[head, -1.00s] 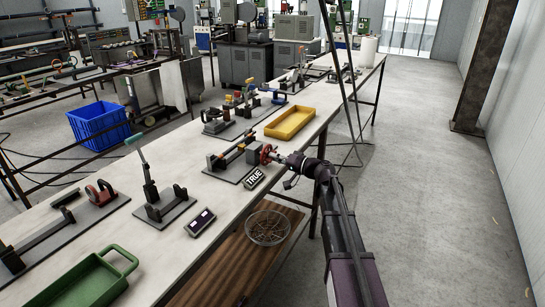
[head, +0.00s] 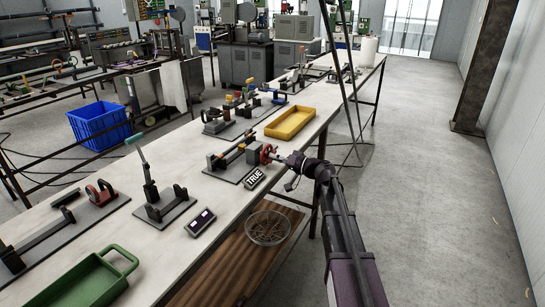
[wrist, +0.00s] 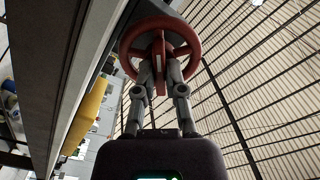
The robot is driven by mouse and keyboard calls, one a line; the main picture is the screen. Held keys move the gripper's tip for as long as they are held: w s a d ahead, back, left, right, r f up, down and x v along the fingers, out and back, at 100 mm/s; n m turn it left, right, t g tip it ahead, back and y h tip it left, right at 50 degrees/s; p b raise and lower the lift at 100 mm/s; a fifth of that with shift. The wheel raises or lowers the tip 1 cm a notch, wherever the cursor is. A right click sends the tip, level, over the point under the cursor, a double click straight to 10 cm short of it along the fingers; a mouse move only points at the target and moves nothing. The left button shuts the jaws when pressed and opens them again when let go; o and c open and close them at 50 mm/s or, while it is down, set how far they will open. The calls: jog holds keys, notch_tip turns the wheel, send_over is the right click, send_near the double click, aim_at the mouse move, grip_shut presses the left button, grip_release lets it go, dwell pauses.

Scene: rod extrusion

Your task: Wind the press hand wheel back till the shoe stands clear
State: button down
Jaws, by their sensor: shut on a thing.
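The press (head: 236,161) stands on the bench, with its red hand wheel (head: 267,154) at its right end facing the bench edge. My gripper (head: 279,158) reaches in from the right and meets the wheel. In the wrist view the red hand wheel (wrist: 188,50) fills the top centre. My gripper's fingers (wrist: 159,68) are shut on a red part of the wheel, a spoke or grip near its middle. The shoe is too small to make out in the head view, so its clearance cannot be told.
The floor right of the bench is clear.

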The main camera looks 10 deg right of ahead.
jog(key=shift+n, duration=0.3)
jog(key=shift+n, duration=0.7)
jog(key=shift+n, duration=0.3)
jog(key=c, duration=0.6)
grip_release()
jog(key=shift+c, duration=0.2)
jog(key=shift+s+d, duration=0.1)
jog(key=shift+d, duration=0.05)
jog(key=v, duration=1.1)
jog(key=shift+s+d, duration=0.2)
jog(key=shift+d, duration=0.05)
